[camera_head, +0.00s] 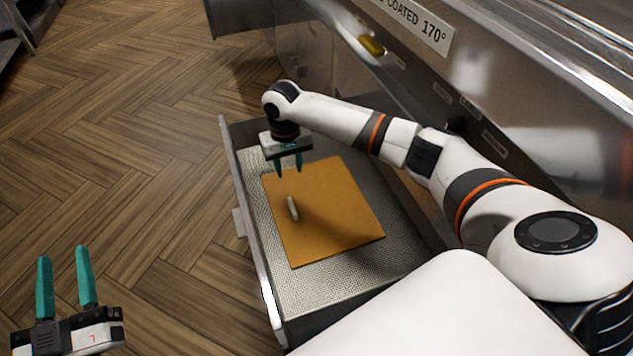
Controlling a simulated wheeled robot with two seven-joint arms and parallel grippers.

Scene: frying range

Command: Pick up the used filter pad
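The used filter pad (335,225) is a flat orange-brown square. It lies in an open drawer (303,300) on a pale mesh-like bottom. A small pale upright piece (292,208), perhaps a tab or handle, stands on the pad left of its middle. My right gripper (288,170) points down over the pad's far left edge. Its teal fingers are apart with nothing seen between them; its exact height above the pad is hard to tell. My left gripper (66,262) is at the lower left over the floor, its fingers apart and empty.
The drawer's left wall (247,215) rises along the pad's left side. The steel range front (480,110), with a label plate (410,22) and a yellowish knob or handle (371,44), stands to the right. Wooden floor (140,130) is clear on the left. Dark shelving (15,30) stands at top left.

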